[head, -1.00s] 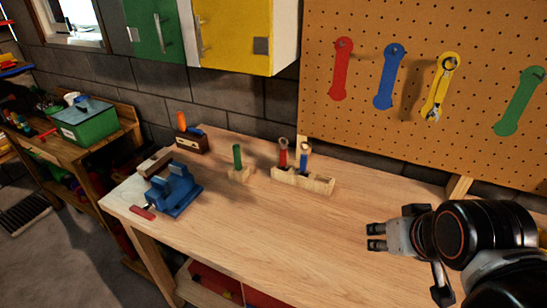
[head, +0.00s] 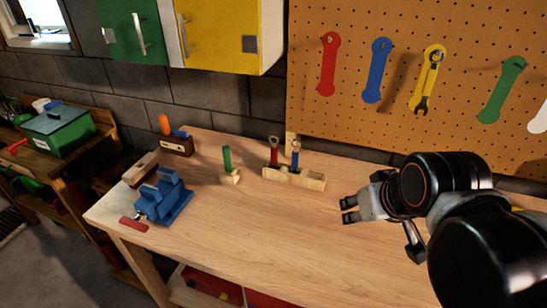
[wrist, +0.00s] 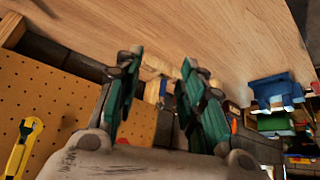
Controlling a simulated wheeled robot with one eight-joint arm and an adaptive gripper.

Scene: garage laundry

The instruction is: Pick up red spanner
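A red-handled spanner (head: 273,154) with a metal ring end stands upright in a wooden block rack (head: 300,181) at the back of the workbench. A blue-handled tool (head: 295,157) stands beside it on the right. My gripper (head: 348,210) is above the bench, to the right of the rack and apart from it, with nothing in it. In the wrist view its two fingers (wrist: 163,85) are spread apart. The blue handle (wrist: 168,87) shows small between them, and the red spanner cannot be made out clearly there.
A pegboard (head: 460,130) behind carries red, blue, yellow and green spanner shapes; a metal spanner hangs on the yellow one (head: 428,80). A green-handled tool (head: 227,158) and a blue vise (head: 163,199) stand left. The bench front (head: 270,235) is clear.

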